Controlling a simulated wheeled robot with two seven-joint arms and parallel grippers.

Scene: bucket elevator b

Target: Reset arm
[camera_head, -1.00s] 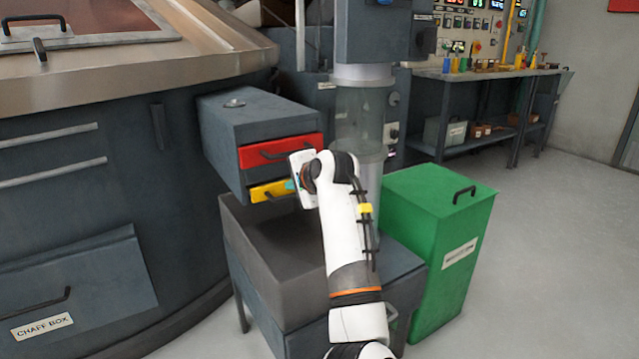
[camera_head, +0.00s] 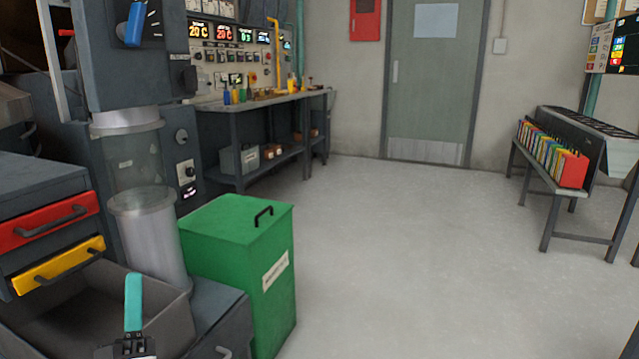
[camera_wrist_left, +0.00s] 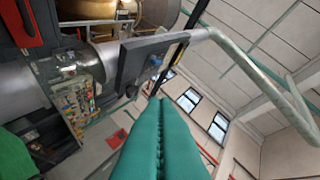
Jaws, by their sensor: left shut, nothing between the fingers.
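My left gripper (camera_head: 134,285) shows at the bottom left of the head view, its teal fingers pointing up. It stands in front of the open grey bin (camera_head: 170,305) below the drawers. In the left wrist view the two teal fingers (camera_wrist_left: 163,108) lie side by side, pressed together with nothing between them. Most of my left arm is below the frame. My right gripper is in neither current view.
A red drawer (camera_head: 45,222) and a yellow drawer (camera_head: 60,266) are at the left. A green lidded box (camera_head: 230,250) stands right of the bin. A workbench (camera_head: 260,100) and rack (camera_head: 560,160) stand farther back. The middle floor is clear.

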